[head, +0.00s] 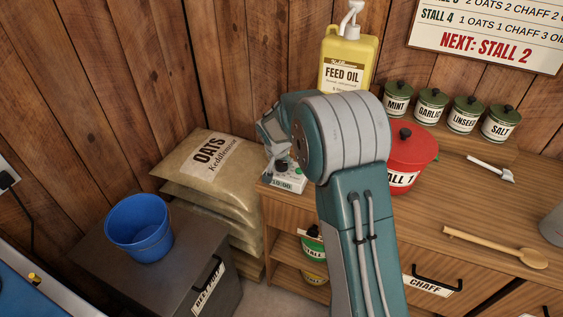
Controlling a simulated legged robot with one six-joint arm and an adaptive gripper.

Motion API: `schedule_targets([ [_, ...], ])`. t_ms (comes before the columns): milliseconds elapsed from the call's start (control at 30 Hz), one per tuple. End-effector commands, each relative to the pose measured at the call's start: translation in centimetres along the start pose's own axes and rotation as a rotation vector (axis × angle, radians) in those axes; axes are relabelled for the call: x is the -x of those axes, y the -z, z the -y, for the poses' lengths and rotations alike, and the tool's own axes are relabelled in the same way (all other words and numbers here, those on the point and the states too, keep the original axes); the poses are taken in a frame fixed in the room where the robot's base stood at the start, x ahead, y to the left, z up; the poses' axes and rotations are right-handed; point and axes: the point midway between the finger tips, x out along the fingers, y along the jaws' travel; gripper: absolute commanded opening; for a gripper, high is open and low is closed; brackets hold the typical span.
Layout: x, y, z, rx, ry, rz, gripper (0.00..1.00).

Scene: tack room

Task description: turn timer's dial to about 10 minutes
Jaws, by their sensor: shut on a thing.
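The timer (289,182) appears to be the small pale box with dark markings on the left end of the wooden counter. My arm covers part of it. My gripper (279,160) points down at its top, and a dark round part shows just under the gripper. My gripper is shut on what appears to be the timer's dial. The fingertips are mostly hidden by my wrist and are small here. The dial's markings and setting cannot be read.
Right of my arm are a red lidded pot (417,155), a wooden spoon (490,246) and a white-handled tool (490,168). A yellow feed oil jug (346,60) and several green canisters stand behind. Oat sacks (214,160) and a blue bucket (139,234) are left.

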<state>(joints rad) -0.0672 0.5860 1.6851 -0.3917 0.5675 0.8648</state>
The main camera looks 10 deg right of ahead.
Motion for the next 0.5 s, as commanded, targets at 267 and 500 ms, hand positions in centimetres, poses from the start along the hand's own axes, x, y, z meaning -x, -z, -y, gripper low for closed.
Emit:
schedule_targets([
  [267, -0.16, -0.27, -0.03, 0.001, -0.002, 0.006, 0.92],
  [500, 0.03, -0.14, -0.03, 0.001, -0.001, 0.002, 0.92],
])
